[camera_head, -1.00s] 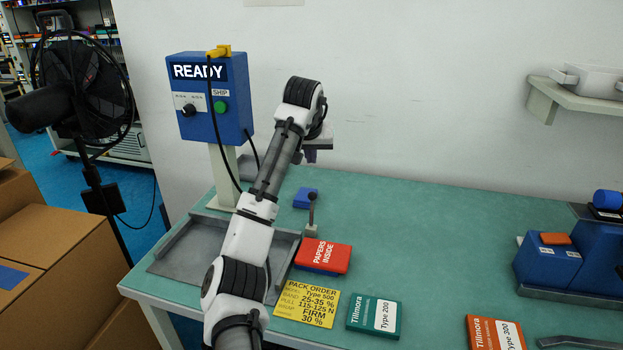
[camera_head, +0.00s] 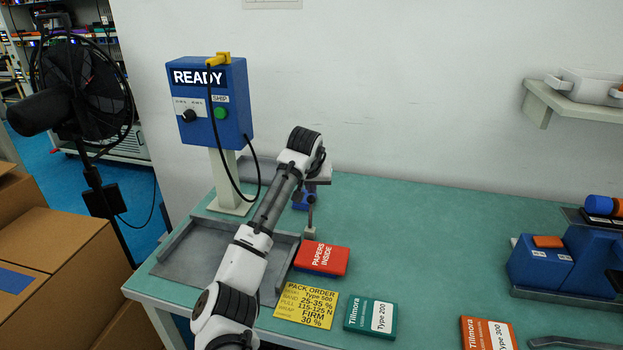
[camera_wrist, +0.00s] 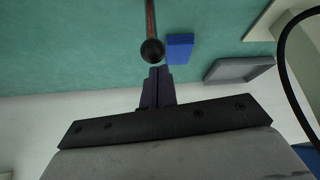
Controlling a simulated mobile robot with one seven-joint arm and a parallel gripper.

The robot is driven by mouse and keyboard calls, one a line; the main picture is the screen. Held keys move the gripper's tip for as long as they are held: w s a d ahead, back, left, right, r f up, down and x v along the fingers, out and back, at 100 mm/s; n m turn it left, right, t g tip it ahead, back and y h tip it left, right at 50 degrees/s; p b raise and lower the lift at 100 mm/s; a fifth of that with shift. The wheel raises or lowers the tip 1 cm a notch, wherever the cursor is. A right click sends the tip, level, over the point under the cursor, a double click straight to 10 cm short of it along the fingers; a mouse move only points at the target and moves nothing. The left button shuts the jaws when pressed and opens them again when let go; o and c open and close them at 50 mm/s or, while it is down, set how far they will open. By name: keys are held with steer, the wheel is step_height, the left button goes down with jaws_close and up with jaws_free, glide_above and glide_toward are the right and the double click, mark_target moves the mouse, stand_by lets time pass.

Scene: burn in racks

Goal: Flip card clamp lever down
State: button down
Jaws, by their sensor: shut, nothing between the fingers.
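The clamp lever (camera_head: 310,218) stands upright on the bench behind the red "PAPERS INSIDE" packet (camera_head: 322,258). It is a thin rod on a small grey base with a dark ball knob (camera_head: 311,198). In the wrist view the knob (camera_wrist: 152,51) appears just beyond the fingertips of my gripper (camera_wrist: 160,70), slightly left of them. My gripper is shut and empty. It is close to the knob; I cannot tell whether they touch. In the head view my wrist partly hides the fingers.
A blue block (camera_head: 298,201) lies behind the lever; it also shows in the wrist view (camera_wrist: 180,47). A grey tray (camera_head: 190,267) is at left, below the blue READY box (camera_head: 212,105). A yellow order card (camera_head: 306,305) and green packet (camera_head: 370,317) lie in front. The bench centre is clear.

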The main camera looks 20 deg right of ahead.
steer(key=shift+s+a, duration=0.1)
steer(key=shift+s, duration=0.2)
steer(key=shift+a+f, duration=0.1)
steer(key=shift+f, duration=0.05)
